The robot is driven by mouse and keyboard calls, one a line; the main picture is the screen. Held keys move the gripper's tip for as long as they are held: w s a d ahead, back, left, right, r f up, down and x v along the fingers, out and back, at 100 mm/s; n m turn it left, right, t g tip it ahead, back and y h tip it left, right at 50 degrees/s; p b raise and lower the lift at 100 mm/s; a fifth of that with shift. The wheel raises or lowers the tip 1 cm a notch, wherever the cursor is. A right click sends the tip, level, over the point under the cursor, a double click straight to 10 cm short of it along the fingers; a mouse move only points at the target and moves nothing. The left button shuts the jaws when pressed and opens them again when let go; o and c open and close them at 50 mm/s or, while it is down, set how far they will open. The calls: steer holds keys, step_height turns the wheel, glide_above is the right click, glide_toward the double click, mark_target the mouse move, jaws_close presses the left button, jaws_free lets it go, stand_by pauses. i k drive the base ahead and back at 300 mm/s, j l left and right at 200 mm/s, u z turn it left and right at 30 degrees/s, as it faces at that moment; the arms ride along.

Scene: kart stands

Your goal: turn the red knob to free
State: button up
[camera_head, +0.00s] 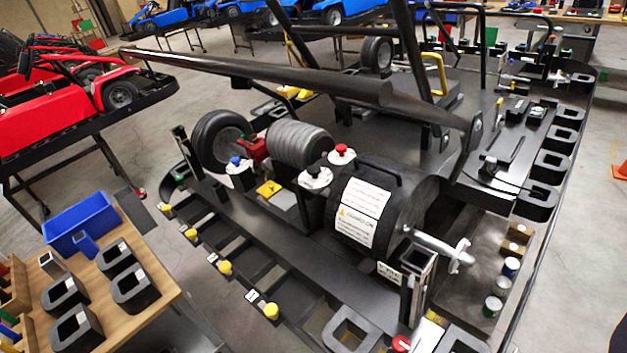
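A red knob (341,149) sits on a round white dial plate on the black kart stand, between a ribbed grey cylinder and a large black drum. The markings on its plate are too small to read, so I cannot tell its setting. A second red cap (401,343) shows at the bottom edge, partly cut off. A black knob (313,170) and a blue knob (236,161) stand on similar white plates to the left of the red knob. My gripper is not in view, and nothing is seen touching the red knob.
The black drum (405,200) with a warning label stands just right of the knobs. A thick dark bar (290,80) crosses above and behind them. A wheel (222,140) stands to the left. A wooden table (150,283) with black blocks is at lower left.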

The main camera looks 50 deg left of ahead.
mark_target(341, 148)
steer(key=i+j+z, duration=0.1)
steer(key=j, duration=0.3)
steer(key=i+j+z, duration=0.1)
steer(key=j, duration=0.3)
steer(key=i+j, duration=0.15)
steer(key=j, duration=0.25)
steer(key=i+z, duration=0.05)
